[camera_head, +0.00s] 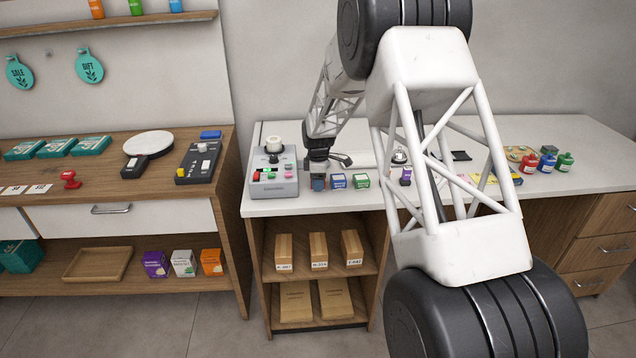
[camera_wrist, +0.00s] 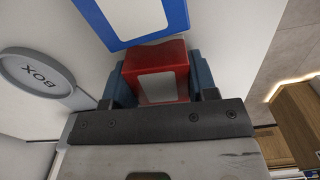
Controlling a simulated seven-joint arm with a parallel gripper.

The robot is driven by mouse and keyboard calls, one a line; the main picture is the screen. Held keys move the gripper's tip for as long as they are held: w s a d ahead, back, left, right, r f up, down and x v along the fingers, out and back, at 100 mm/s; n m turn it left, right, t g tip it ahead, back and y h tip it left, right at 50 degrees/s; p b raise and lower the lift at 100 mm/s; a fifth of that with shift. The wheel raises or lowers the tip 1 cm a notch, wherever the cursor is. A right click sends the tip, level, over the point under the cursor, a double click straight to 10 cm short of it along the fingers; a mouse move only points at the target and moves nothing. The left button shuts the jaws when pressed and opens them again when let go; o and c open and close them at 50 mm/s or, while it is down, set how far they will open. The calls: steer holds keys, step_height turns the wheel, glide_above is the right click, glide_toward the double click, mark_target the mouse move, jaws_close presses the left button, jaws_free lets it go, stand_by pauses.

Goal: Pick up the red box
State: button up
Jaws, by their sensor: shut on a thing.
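The red box (camera_wrist: 157,58) shows in the wrist view between the two dark blue-grey fingers of my gripper (camera_wrist: 156,78). It has a pale label on its face. The fingers press on its left and right sides, so my gripper is shut on it. In the head view my gripper (camera_head: 318,182) is low over the white counter, beside the grey device. The red box cannot be made out there, as my gripper hides it. The wrist view does not show clearly whether the box touches the counter.
A blue box (camera_wrist: 130,18) lies just beyond the red box. A round grey plate marked BOX (camera_wrist: 38,75) is at left. In the head view a blue box (camera_head: 338,181) and green box (camera_head: 361,181) stand right of my gripper; the grey device (camera_head: 272,185) stands left.

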steer(key=shift+r, duration=0.15)
steer(key=shift+r, duration=1.5)
steer(key=shift+s+r, duration=0.2)
steer(key=shift+s, duration=0.05)
steer(key=s+d+r, duration=0.1)
steer(key=s, duration=1.4)
steer(key=shift+s+d+r, duration=0.2)
steer(key=shift+s+d, duration=0.05)
steer(key=shift+d, duration=0.05)
